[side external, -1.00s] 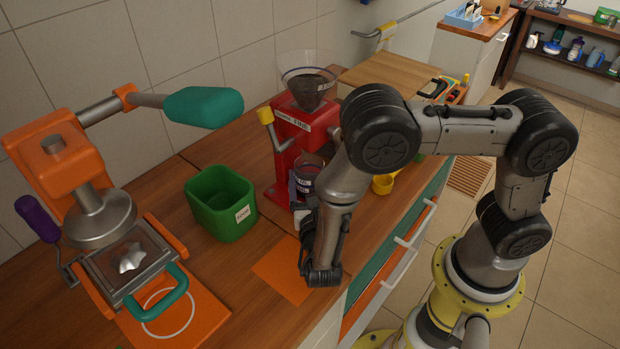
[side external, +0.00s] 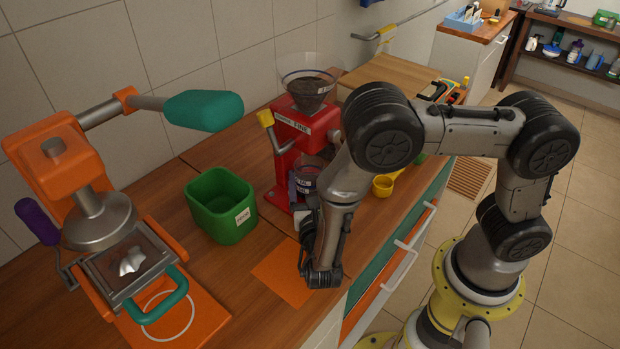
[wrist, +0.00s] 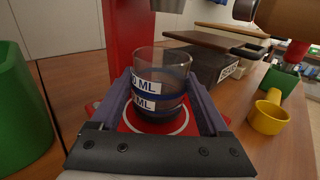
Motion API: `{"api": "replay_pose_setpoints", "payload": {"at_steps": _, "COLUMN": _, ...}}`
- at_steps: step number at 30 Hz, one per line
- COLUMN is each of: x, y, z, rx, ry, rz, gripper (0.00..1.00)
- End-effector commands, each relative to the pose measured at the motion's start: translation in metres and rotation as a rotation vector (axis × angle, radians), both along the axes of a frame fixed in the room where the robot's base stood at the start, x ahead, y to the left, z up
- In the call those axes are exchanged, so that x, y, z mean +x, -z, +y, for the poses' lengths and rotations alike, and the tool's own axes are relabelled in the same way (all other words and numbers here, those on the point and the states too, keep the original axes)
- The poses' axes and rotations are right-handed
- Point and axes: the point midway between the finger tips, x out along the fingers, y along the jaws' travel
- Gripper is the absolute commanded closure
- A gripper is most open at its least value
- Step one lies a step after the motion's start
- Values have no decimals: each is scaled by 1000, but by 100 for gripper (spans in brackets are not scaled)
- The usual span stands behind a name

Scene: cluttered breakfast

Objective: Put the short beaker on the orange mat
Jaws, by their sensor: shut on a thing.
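The short beaker (wrist: 163,78) is a clear glass with white ML labels and blue bands, dark inside. It stands upright at the red grinder's base, over a white ring, and part of it shows in the side view (side external: 306,178). My gripper (wrist: 160,98) has one finger on each side of the beaker and is shut on it; in the side view (side external: 302,205) my arm partly hides it. The orange mat (side external: 281,277) lies flat on the wooden counter near its front edge, partly covered by my arm. Its visible part is bare.
The red grinder (side external: 289,134) with a clear hopper stands behind the beaker. A green bin (side external: 219,204) is left of the mat. An orange press (side external: 62,165) stands far left. A yellow cup (wrist: 269,115) and a dark labelled box (wrist: 213,68) are to the right.

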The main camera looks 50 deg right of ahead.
Motion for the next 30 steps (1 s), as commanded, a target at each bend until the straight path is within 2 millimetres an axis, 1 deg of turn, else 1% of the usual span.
{"api": "replay_pose_setpoints", "payload": {"at_steps": 6, "x": 0, "y": 5, "z": 0, "rx": -1, "ry": 0, "rz": -1, "gripper": 90}}
{"api": "replay_pose_setpoints", "payload": {"at_steps": 14, "x": 0, "y": 6, "z": 0, "rx": 0, "ry": 0, "rz": -1, "gripper": 90}}
{"api": "replay_pose_setpoints", "payload": {"at_steps": 15, "x": 0, "y": 6, "z": 0, "rx": 0, "ry": 0, "rz": -1, "gripper": 16}}
{"api": "replay_pose_setpoints", "payload": {"at_steps": 18, "x": 0, "y": 6, "z": 0, "rx": 0, "ry": 0, "rz": -1, "gripper": 0}}
{"api": "replay_pose_setpoints", "payload": {"at_steps": 26, "x": -1, "y": 6, "z": 2, "rx": 1, "ry": -2, "rz": 1, "gripper": 0}}
{"api": "replay_pose_setpoints", "payload": {"at_steps": 30, "x": -9, "y": 6, "z": 11, "rx": 0, "ry": -5, "rz": 0, "gripper": 0}}
